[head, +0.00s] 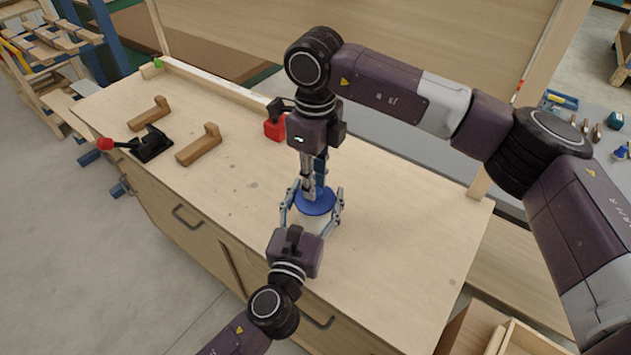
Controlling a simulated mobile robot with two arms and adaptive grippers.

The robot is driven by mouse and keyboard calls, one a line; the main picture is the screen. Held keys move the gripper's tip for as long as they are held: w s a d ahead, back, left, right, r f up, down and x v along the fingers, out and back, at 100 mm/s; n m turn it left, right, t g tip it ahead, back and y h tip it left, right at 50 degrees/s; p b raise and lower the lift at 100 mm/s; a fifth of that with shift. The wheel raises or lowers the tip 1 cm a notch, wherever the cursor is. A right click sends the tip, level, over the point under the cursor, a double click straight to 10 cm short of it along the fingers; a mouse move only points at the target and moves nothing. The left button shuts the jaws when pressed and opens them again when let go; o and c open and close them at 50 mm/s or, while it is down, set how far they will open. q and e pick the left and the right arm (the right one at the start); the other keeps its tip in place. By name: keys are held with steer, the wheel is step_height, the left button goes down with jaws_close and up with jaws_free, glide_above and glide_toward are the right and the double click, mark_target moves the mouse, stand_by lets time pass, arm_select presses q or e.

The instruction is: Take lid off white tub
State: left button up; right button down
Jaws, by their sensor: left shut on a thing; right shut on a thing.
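The white tub (308,222) stands on the wooden bench top near its front edge, partly hidden by my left gripper. Its blue lid (316,204) sits at the top of the tub; I cannot tell whether there is a gap between them. My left gripper (312,207) reaches in from the front, with its fingers on either side of the tub, shut on it. My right gripper (314,190) points down from above and is shut on the lid. The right gripper's fingers hide part of the lid.
On the bench (400,240) lie two wooden handle-shaped pieces (198,146) and a black clamp with a red knob (150,144). A red object (275,128) is behind my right wrist. The bench is clear right of the tub. Wooden boxes (520,340) stand at lower right.

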arm_select(q)
steer(key=shift+s, duration=0.1)
arm_select(e)
steer(key=shift+d+f, duration=0.15)
steer(key=shift+f, duration=0.2)
steer(key=shift+r+t+h, duration=0.2)
steer(key=shift+t+h, duration=0.2)
steer(key=shift+t, duration=0.2)
steer(key=shift+w+d+r, duration=0.1)
steer(key=shift+w+r, duration=0.05)
